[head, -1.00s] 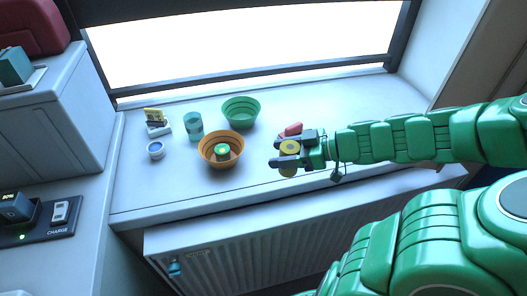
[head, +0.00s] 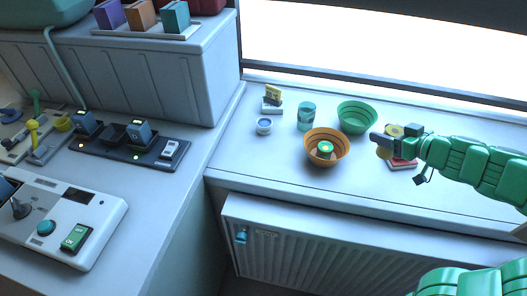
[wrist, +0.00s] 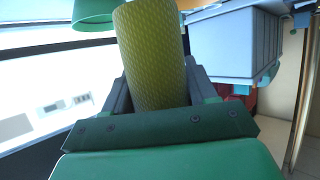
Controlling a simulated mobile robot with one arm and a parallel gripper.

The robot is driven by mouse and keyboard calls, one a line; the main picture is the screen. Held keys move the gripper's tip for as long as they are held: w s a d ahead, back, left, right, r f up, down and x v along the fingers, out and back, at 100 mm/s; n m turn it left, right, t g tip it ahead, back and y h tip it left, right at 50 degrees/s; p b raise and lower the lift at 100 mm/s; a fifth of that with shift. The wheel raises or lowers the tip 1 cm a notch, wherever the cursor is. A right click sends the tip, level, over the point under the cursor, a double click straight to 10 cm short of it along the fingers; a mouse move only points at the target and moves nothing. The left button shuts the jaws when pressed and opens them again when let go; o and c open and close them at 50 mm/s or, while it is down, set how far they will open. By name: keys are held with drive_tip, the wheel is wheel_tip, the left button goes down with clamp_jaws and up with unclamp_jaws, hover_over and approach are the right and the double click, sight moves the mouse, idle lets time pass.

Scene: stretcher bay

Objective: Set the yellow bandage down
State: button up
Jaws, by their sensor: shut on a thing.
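The yellow bandage is a textured yellow roll; it fills the middle of the wrist view (wrist: 152,55). My gripper (head: 384,143) is shut on it and holds it at the right part of the white window ledge (head: 270,165). In the head view only part of the yellow bandage (head: 395,130) shows between the dark jaws. Whether it touches the ledge I cannot tell. A red thing (head: 403,163) lies just beneath my gripper, partly covered by it.
An orange bowl (head: 312,150) with a green-topped roll (head: 326,147) inside stands left of my gripper. A green bowl (head: 357,117), a teal cup (head: 306,116), a small white-blue pot (head: 264,126) and a card holder (head: 272,106) stand nearby. The ledge's front middle is clear.

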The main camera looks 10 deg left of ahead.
drive_tip(key=w+a+r+m+t+h, duration=0.2)
drive_tip(key=w+r+m+h, duration=0.15)
drive_tip(key=w, duration=0.45)
drive_tip(key=w+a+r+m+t+h, duration=0.1)
drive_tip(key=w+a+r+m+h, duration=0.2)
drive_tip(key=w, duration=0.6)
drive_tip(key=a+f+n+y, duration=0.1)
drive_tip(key=a+n+y, duration=0.3)
drive_tip(key=a, duration=0.9)
drive_tip(key=s+a+f+n+g+y, duration=0.3)
drive_tip(key=s+a+f+g, duration=0.15)
drive_tip(key=s+a, duration=0.35)
drive_tip(key=s+a+f+n+g+y, duration=0.35)
drive_tip(key=s+a+f, duration=0.2)
drive_tip(key=a, duration=0.45)
drive_tip(key=shift+t+h, duration=0.4)
drive_tip(key=shift+h, duration=0.1)
drive_tip(key=shift+s+a+f, duration=0.1)
drive_tip(key=shift+f, duration=3.7)
